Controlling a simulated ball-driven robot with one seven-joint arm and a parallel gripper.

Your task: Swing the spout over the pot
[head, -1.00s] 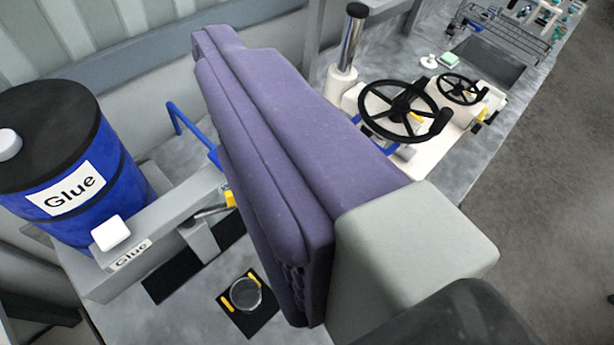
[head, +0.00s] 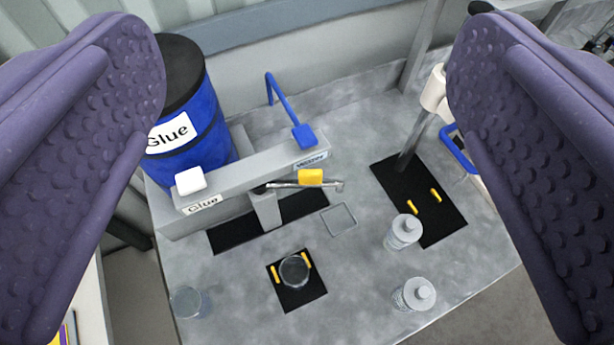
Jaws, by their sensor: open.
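The spout (head: 292,185) is a thin grey tube with a yellow grip (head: 311,177), on a short post in front of a grey dispenser box. Its tip points right, above a small square drain (head: 338,219). The pot (head: 294,270) looks like a small dark-looking round glass vessel. It sits on a square black mat (head: 289,299) between two yellow marks, below the spout in the picture and not under its tip. My gripper (head: 308,60) is open, with its purple padded fingers at the left and right picture edges. Nothing is between them, and they appear apart from the spout.
A blue glue drum (head: 215,125) stands behind the dispenser at left. A blue lever (head: 282,105) rises behind the box. A clear glass (head: 188,302) stands front left.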

